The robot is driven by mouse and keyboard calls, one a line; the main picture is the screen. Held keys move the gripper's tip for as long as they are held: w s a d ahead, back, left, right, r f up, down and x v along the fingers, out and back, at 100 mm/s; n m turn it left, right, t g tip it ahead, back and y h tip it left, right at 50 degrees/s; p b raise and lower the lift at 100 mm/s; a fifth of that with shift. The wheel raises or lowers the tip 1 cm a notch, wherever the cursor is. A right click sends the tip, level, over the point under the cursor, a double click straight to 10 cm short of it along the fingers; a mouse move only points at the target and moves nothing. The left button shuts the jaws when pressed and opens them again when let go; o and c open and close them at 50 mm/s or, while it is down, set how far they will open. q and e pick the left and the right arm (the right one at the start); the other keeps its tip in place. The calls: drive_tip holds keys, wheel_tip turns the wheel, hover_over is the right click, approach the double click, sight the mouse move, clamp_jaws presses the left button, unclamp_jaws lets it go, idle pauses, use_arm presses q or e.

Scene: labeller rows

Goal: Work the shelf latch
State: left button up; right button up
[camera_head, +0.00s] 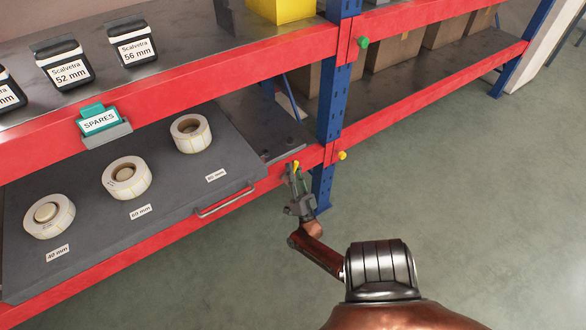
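A small yellow piece (296,164), which looks like the shelf latch, sits on the red beam just left of the blue post. My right gripper (294,170) reaches up to it from below, its fingertips right at the yellow piece. They cover part of it, and I cannot tell whether they are closed on it. The grey pull-out shelf (95,230) has a metal bar handle (226,202) on its front edge, left of the gripper. My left gripper is not in view.
Label rolls (126,178) stand on the grey shelf. Black jars (64,65) and a yellow box (282,8) are on the shelf above. A green knob (363,42) and a yellow knob (342,155) sit by the blue post (331,105). Floor at right is clear.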

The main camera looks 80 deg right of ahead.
drive_tip(key=v, duration=1.2)
idle(0.4)
